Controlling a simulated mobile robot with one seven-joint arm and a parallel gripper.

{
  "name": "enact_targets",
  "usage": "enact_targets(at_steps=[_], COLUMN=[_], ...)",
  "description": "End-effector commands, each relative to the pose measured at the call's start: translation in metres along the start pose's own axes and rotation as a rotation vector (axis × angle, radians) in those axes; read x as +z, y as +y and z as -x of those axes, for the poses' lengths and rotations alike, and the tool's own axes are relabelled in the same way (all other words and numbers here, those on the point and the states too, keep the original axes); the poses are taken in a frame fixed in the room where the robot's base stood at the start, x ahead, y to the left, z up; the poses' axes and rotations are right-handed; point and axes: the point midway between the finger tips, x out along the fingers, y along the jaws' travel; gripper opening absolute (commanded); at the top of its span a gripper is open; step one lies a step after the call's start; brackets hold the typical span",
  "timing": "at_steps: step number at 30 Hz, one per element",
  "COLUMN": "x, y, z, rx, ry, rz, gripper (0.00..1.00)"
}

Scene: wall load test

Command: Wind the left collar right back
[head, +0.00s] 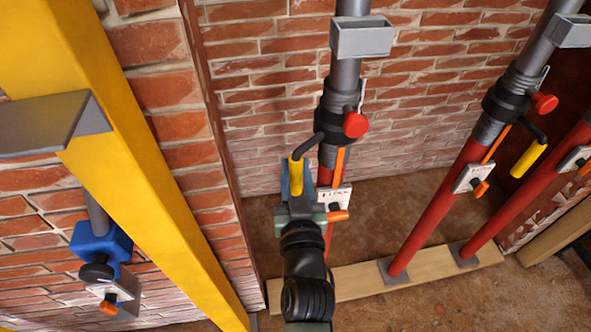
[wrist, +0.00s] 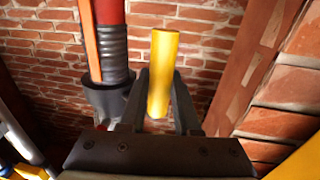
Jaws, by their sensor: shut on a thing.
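The left collar (head: 337,112) is a black ring around the left prop, where its grey threaded tube meets the red tube. A red knob (head: 355,125) sits on its right side. A black crank arm runs left from the collar and bends down to a yellow handle (head: 296,172). My gripper (head: 300,200) is shut on this yellow handle, left of the prop. In the wrist view the yellow handle (wrist: 162,75) stands upright between my two fingers (wrist: 160,105). The black collar (wrist: 105,98) is just left of them, partly hidden by the left finger.
A second prop with a black collar (head: 505,95) and yellow handle (head: 528,160) stands to the right, and another red prop beyond it. A thick yellow beam (head: 130,170) slants down the left. A blue device (head: 100,248) is at lower left. A timber board (head: 350,285) lies on the ground.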

Motion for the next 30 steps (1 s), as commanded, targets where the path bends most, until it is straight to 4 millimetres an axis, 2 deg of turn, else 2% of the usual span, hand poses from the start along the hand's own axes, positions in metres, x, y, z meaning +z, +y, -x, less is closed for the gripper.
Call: enact_targets(at_steps=[9, 10, 15, 25, 30], x=[0.0, 0.0, 0.0, 0.001, 0.002], y=[-0.005, -0.005, -0.003, -0.001, -0.001], z=[-0.001, -0.001, 0.0, 0.002, 0.017], rx=[-0.009, -0.009, -0.007, -0.002, -0.002], ry=[-0.001, -0.001, -0.001, -0.001, -0.002], rz=[-0.002, -0.002, -0.002, -0.001, -0.001], gripper=[0.0, 0.33, 0.61, 0.61, 0.61])
